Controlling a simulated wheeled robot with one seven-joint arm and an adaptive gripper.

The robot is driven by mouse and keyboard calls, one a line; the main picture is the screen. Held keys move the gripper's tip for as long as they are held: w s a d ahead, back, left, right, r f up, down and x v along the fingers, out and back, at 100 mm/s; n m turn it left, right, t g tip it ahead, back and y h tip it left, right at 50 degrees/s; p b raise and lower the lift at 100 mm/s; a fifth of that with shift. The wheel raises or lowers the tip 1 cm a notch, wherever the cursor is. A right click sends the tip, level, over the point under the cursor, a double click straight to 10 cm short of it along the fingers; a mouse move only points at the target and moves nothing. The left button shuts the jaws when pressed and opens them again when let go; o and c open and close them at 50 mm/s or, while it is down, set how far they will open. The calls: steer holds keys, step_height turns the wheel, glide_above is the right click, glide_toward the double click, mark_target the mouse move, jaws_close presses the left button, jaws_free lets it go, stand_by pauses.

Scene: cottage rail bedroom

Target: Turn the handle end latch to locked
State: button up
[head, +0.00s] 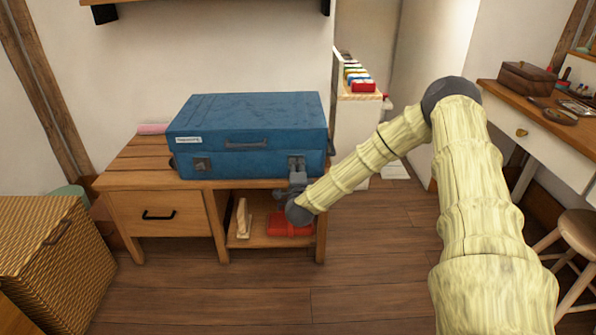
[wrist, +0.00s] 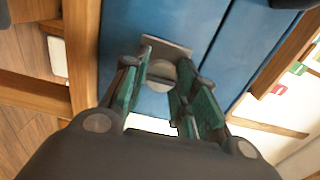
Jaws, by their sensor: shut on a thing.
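A closed blue suitcase (head: 245,130) lies flat on the wooden bench (head: 135,165), its front facing me. It has a handle (head: 246,145) in the middle of the front, a left metal latch (head: 201,164) and a right metal latch (head: 296,160). My gripper (head: 297,181) is at the right latch. In the wrist view the latch (wrist: 168,52) shows as a metal plate with a round turning piece on the blue suitcase (wrist: 130,35). The green-padded fingers of my gripper (wrist: 165,85) stand around that piece, shut on it. The fingers partly hide the latch, and I cannot tell its turned position.
Below the suitcase, an open shelf holds a red item (head: 290,224) and a pale upright object (head: 243,218). A drawer (head: 160,213) is at left, a wicker chest (head: 55,265) at far left. A desk (head: 545,110) and stool (head: 575,228) stand right. The floor in front is clear.

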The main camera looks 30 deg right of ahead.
steer(key=shift+f, duration=0.15)
stand_by(0.3)
steer(key=o, duration=1)
steer(key=shift+s, duration=0.1)
steer(key=v, duration=1.2)
